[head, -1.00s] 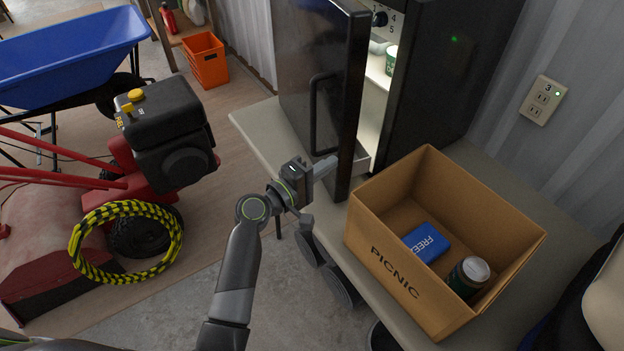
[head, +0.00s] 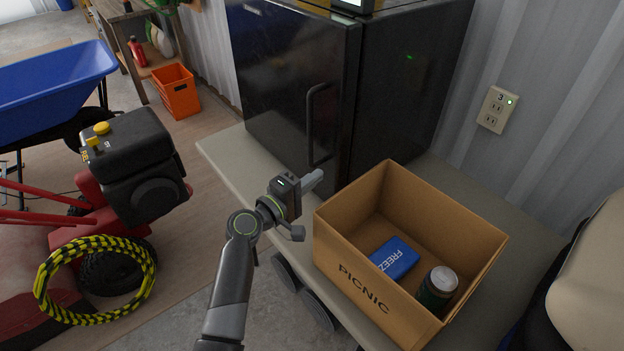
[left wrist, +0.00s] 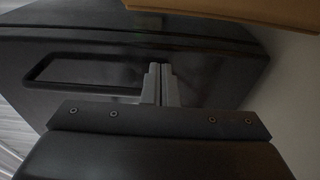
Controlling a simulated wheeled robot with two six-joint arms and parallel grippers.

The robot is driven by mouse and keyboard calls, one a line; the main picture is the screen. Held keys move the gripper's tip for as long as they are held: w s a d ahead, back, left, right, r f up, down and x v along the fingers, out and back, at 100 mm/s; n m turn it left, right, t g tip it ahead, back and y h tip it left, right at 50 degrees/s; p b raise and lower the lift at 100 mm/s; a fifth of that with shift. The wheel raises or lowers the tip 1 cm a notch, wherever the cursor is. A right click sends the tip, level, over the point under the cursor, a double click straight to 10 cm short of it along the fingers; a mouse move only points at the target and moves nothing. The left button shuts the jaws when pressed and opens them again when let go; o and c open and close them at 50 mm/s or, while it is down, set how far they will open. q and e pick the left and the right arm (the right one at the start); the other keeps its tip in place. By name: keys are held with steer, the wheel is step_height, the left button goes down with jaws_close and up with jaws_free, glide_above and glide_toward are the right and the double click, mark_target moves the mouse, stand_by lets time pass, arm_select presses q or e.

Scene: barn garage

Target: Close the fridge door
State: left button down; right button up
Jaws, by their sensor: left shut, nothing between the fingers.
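The small black fridge (head: 400,100) stands on the bench. Its door (head: 285,85) looks flush with the body, with no gap or lit interior showing. The dark bar handle (head: 311,125) is on the door's right side. My left gripper (head: 313,180) is shut and empty, low in front of the door near its lower right corner. In the left wrist view, the shut fingers (left wrist: 160,85) point at the door (left wrist: 210,70), with the handle (left wrist: 85,58) to their left. I cannot tell whether the fingertips touch the door. My right gripper is out of view.
An open cardboard box (head: 345,268) marked PICNIC stands right of my left gripper, holding a blue freezer pack (head: 394,258) and a can (head: 437,288). The bench top (head: 228,158) is bare to the left. A red machine (head: 95,190) stands on the floor at left.

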arm_select(q)
steer(key=b+v, duration=0.2)
steer(key=v, duration=1.5)
steer(key=s+a+f+g+y, duration=0.1)
steer(key=a+f+y, duration=0.2)
steer(key=f, duration=0.7)
steer(key=s+a+f+g+y+p, duration=0.1)
steer(key=s+a+f+g+y, duration=0.15)
steer(key=f, duration=0.75)
steer(key=s+a+f+g+y, duration=0.1)
steer(key=a+f+y, duration=0.25)
steer(key=f, duration=0.65)
steer(key=s+a+f+m+g+y, duration=0.2)
steer(key=s+a+f, duration=0.1)
steer(key=s+f, duration=0.6)
steer(key=s+a+f+m+g+y, duration=0.15)
steer(key=s+a+f, duration=0.25)
steer(key=s+f, duration=0.45)
steer(key=s+f+m+g, duration=0.2)
steer(key=s, duration=0.7)
steer(key=s+a+f+m+g+p, duration=0.1)
steer(key=s+f+m+g, duration=0.1)
steer(key=s, duration=0.7)
steer(key=shift+a+f+m+y, duration=0.3)
steer(key=shift+f+m+y, duration=0.05)
steer(key=shift+f+m, duration=0.35)
steer(key=shift+s, duration=0.1)
